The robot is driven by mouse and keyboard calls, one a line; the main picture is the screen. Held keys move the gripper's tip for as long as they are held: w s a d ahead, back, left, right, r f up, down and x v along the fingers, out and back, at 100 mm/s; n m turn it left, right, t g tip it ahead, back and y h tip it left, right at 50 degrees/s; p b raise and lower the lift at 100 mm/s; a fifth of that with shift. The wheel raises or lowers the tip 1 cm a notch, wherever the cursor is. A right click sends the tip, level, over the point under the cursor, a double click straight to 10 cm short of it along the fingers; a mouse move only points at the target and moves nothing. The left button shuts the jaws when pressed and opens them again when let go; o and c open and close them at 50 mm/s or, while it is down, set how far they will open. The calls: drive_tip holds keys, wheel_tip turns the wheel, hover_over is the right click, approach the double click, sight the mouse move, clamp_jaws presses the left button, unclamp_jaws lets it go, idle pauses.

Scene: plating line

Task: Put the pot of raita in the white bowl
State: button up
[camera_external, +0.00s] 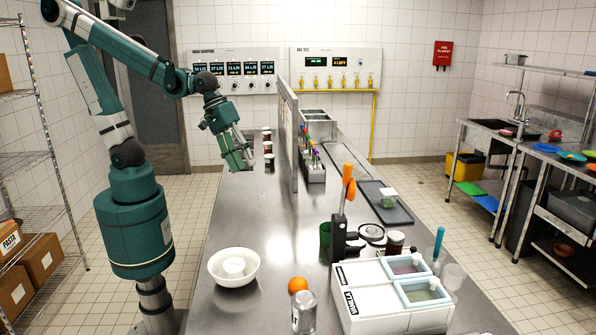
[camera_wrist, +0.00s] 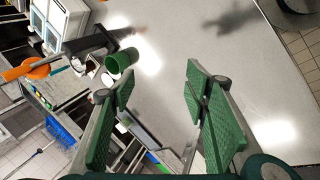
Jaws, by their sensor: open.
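The white bowl (camera_external: 219,277) stands upright on the near left part of the steel counter in the external view. A small white pot (camera_external: 234,266), which looks like the raita pot, sits inside it; its contents cannot be made out. My gripper (camera_external: 240,160) is well beyond the bowl, raised over the counter's left side. In the wrist view my gripper (camera_wrist: 158,80) has its green-padded fingers spread wide with nothing between them. I do not make out the bowl or the pot in the wrist view.
An orange (camera_external: 298,285) and a clear jar (camera_external: 304,312) stand right of the bowl. A white box with lidded bins (camera_external: 358,310), a green cup (camera_external: 325,235) and an orange-handled tool (camera_external: 348,185) are further right. A thin upright panel (camera_external: 289,130) stands beside my gripper. The counter's middle is clear.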

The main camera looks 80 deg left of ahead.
drive_tip(key=s+a+r+m+t+y, duration=0.1)
drive_tip(key=s+a+r+m, duration=0.1)
drive_tip(key=a, duration=0.6)
drive_tip(key=s+a+r+m+t+y, duration=0.1)
drive_tip(key=s+a+m, duration=0.3)
drive_tip(key=a, duration=0.5)
drive_tip(key=shift+s+a+r+m+t+y, duration=0.25)
drive_tip(key=shift+r+m+y, duration=0.2)
drive_tip(key=shift+m, duration=0.95)
